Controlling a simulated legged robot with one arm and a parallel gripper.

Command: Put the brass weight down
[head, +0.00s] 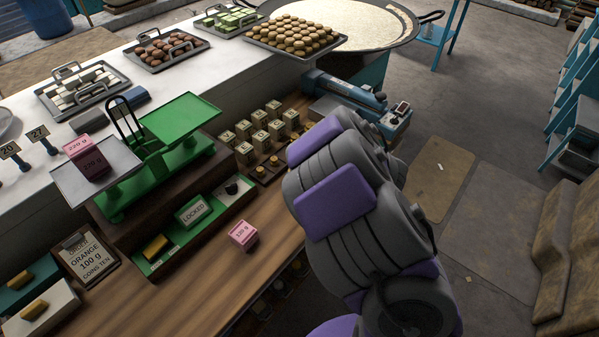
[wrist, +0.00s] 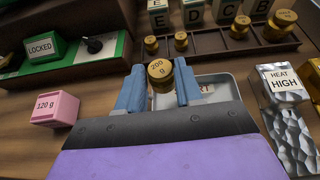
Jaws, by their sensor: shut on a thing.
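In the wrist view my gripper (wrist: 159,85) is shut on a brass weight (wrist: 159,72) marked 200 g, one blue finger on each side of it. The weight looks upright. A shallow grey tray (wrist: 228,82) with partly hidden red lettering shows just behind and to the right of it. I cannot tell whether the weight touches anything below. In the head view my arm hides the gripper and the held weight.
A dark rack (wrist: 205,44) holds several brass weights.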

